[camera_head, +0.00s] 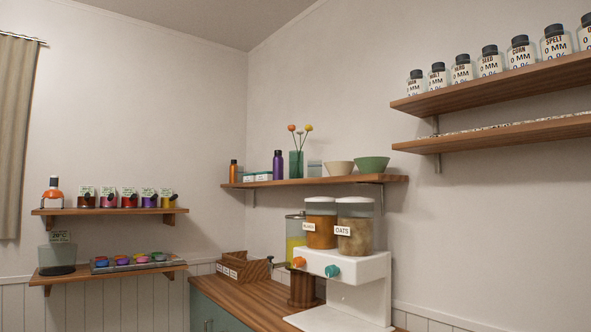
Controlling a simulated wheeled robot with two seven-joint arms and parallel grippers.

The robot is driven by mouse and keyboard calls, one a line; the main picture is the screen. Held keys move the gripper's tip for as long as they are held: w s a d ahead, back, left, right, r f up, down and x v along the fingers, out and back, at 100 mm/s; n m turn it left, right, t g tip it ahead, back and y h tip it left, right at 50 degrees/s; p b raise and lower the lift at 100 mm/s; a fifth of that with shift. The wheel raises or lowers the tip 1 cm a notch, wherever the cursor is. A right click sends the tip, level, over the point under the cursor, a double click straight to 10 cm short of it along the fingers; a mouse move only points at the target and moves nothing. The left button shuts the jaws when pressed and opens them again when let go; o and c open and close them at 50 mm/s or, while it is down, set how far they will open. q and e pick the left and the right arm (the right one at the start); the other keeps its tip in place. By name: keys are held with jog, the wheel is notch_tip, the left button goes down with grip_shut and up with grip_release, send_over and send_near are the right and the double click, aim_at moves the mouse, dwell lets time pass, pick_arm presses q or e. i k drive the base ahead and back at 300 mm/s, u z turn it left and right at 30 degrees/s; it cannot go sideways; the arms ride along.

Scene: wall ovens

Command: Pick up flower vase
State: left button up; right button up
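The flower vase (296,164) is a green, see-through vase with a few thin stems that carry round orange and yellow heads. It stands upright on the middle wooden wall shelf (340,181) near the room's corner. A purple bottle (277,165) stands close on its left, and a small clear glass (314,168) on its right. Neither of my grippers shows in the head view.
Two bowls (372,164) share the vase's shelf. Below, a white dispenser (345,270) with two filled jars stands on the wooden counter (252,297). Jar shelves (490,89) hang at the upper right, and shelves with small containers (110,211) at the left.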

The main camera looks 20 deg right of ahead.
aim_at(297, 163)
jog(key=u, duration=0.3)
jog(key=i, duration=0.5)
jog(key=u, duration=0.7)
jog(key=i, duration=2.2)
jog(key=z, duration=1.1)
jog(key=i, duration=1.05)
jog(key=z, duration=1.1)
